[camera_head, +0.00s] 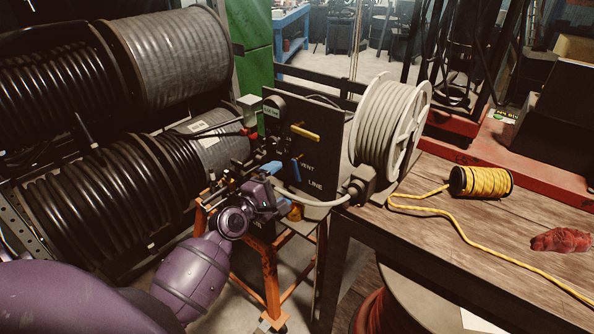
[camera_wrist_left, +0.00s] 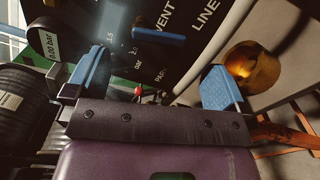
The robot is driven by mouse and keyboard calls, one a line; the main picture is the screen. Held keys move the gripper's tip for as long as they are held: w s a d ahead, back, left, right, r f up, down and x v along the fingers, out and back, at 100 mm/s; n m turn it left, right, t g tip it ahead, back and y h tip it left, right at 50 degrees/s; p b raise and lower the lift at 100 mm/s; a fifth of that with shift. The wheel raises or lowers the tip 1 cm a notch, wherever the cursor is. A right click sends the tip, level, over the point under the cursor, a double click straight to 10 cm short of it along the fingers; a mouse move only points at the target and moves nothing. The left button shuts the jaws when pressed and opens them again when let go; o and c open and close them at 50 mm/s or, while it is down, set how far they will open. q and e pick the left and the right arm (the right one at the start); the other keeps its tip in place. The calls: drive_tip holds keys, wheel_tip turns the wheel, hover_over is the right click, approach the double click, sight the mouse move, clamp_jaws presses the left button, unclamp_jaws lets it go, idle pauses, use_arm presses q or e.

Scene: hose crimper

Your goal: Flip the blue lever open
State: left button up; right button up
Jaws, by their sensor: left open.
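The blue lever (camera_head: 297,171) sits on the dark panel (camera_head: 312,152) beside the word VENT, below a yellow lever (camera_head: 305,132). In the left wrist view the blue lever (camera_wrist_left: 158,34) is a dark blue bar at the top, beyond the fingertips. My left gripper (camera_head: 277,187) is in front of the panel, just left of and below the lever. In the left wrist view its blue-padded fingers (camera_wrist_left: 155,75) are wide apart with nothing between them. I cannot tell the exact gap to the lever. My right gripper is out of view.
A brass-coloured round part (camera_wrist_left: 254,64) is close to the right finger. A white hose reel (camera_head: 385,125) stands right of the panel. Large black hose coils (camera_head: 95,200) fill the left. The wooden table (camera_head: 455,235) holds a yellow rope spool (camera_head: 481,182) and a red cloth-like item (camera_head: 561,240).

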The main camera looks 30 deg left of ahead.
sight(294, 172)
use_arm(q)
drive_tip(key=w, duration=0.7)
drive_tip(key=shift+w+d, duration=0.3)
drive_tip(key=c, duration=0.9)
drive_tip(key=shift+o, duration=0.2)
drive_tip(key=shift+a+f+m, duration=0.15)
drive_tip(key=shift+a+m, duration=0.05)
drive_tip(key=shift+m, duration=0.6)
drive_tip(key=shift+a+f+m, duration=0.1)
drive_tip(key=shift+a+m, duration=0.05)
drive_tip(key=shift+m, duration=0.65)
drive_tip(key=o, duration=0.9)
drive_tip(key=shift+r, duration=0.1)
drive_tip(key=shift+c, duration=0.2)
drive_tip(key=s, duration=1)
drive_tip(key=shift+s+a, duration=0.4)
drive_tip(key=shift+a, duration=0.05)
